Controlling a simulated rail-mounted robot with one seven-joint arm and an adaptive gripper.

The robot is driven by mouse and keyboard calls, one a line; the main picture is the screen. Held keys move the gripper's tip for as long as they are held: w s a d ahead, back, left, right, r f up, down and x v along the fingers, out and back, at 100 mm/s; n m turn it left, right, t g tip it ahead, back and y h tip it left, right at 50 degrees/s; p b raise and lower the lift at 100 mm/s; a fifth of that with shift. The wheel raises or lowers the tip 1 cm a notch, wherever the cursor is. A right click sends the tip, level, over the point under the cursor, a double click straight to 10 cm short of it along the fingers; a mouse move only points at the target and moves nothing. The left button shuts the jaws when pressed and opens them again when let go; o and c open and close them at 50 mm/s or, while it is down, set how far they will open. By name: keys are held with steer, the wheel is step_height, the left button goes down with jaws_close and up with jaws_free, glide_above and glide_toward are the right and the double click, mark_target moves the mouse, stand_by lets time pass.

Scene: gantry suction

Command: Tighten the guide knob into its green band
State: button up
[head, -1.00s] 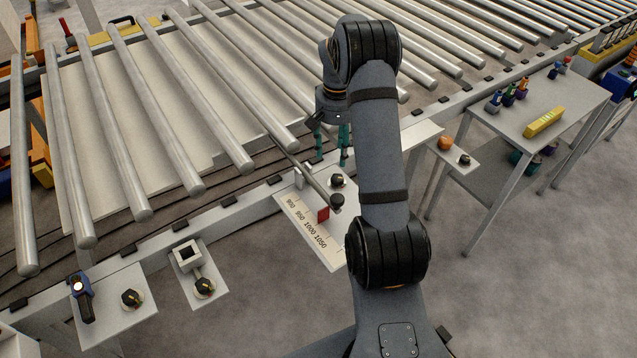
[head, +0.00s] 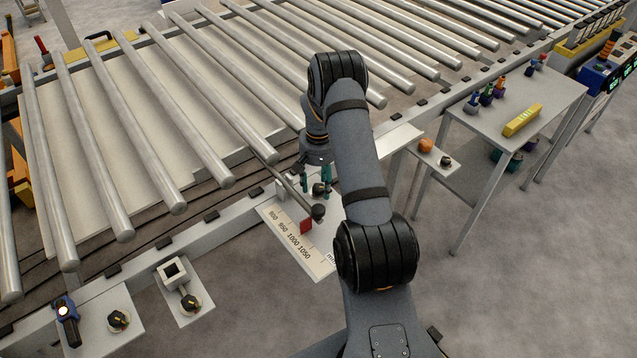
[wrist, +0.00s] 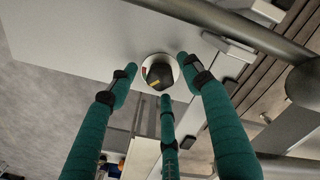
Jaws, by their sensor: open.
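The guide knob (head: 319,190) is dark and round, on the pale plate beside the scale. In the wrist view the knob (wrist: 159,73) shows a yellow mark and sits in a pale ring with a red part at the left. I cannot make out a green band. My gripper (head: 317,184) has three teal fingers and is over the knob, pointing down. In the wrist view my gripper (wrist: 159,79) is open, its fingertips spread around the knob with visible gaps at the sides. Whether any finger touches it is unclear.
A rod with a black end (head: 318,212) crosses close beside the knob. A scale plate (head: 285,245) with a red pointer (head: 306,227) lies in front. Conveyor rollers (head: 200,150) stand behind. Another knob (head: 118,319) is at lower left; a table (head: 535,95) is at right.

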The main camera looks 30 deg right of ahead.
steer(key=shift+c, duration=0.5)
steer(key=c, duration=1)
steer(key=shift+f+m+b, duration=0.3)
steer(key=shift+m+b, duration=0.4)
steer(key=shift+b, duration=0.45)
steer(key=shift+c, duration=0.3)
steer(key=shift+r+m+b, duration=0.2)
steer(key=shift+m+b, duration=0.1)
steer(key=shift+m, duration=0.2)
steer(key=shift+s, duration=0.1)
steer(key=o, duration=1.2)
steer(key=shift+r, duration=0.1)
steer(key=shift+c, duration=0.2)
